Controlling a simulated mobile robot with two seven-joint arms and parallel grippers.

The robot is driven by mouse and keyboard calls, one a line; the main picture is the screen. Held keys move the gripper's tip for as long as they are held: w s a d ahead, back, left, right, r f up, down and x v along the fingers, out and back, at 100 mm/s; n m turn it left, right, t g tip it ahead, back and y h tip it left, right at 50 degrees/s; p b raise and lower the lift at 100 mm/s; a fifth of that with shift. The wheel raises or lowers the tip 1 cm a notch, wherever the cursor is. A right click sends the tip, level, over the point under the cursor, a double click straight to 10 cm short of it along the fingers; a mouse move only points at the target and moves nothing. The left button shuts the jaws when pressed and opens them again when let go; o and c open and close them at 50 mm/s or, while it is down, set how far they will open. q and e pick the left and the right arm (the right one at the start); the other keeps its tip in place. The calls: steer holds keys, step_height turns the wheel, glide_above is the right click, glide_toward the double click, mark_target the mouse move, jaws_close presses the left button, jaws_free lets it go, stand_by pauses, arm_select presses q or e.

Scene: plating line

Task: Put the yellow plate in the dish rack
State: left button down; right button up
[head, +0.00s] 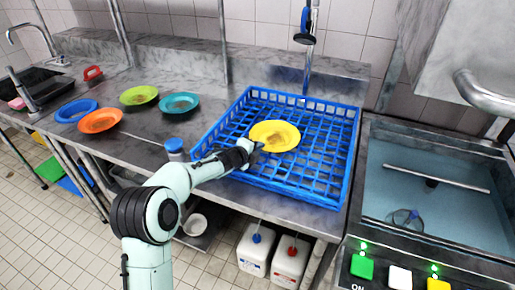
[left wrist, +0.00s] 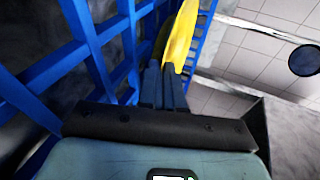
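The yellow plate (head: 275,135) lies roughly flat, within the outline of the blue dish rack (head: 331,169), with brownish marks on its face. Whether it touches the rack's grid is unclear. My left gripper (head: 254,147) is at the plate's near-left rim, over the rack. In the left wrist view the fingers (left wrist: 164,84) are close together with the yellow plate's edge (left wrist: 183,36) between their tips, so they look shut on it. The blue rack bars (left wrist: 85,35) run close beside the gripper there. My right gripper is not in view.
Orange (head: 100,121), green (head: 139,95), teal (head: 179,103) and blue (head: 77,111) dishes stand on the counter to the left. A hanging sprayer (head: 305,38) is behind the rack. A water-filled sink (head: 440,190) is at right.

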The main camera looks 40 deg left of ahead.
arm_select(q)
steer(key=shift+s+f+b, duration=0.1)
steer(key=shift+f+b, duration=0.25)
steer(key=shift+f, duration=0.25)
steer(key=c, duration=1.6)
jaws_free()
steer(key=shift+f, duration=0.2)
steer(key=shift+s, duration=0.1)
steer(key=shift+r+p, duration=0.3)
steer(key=shift+p, duration=0.05)
steer(key=shift+a+r+p, duration=0.1)
steer(key=shift+r+p, duration=0.3)
steer(key=shift+r, duration=0.05)
steer(key=v, duration=1.2)
steer(key=shift+r+b, duration=0.2)
steer(key=shift+b, duration=0.1)
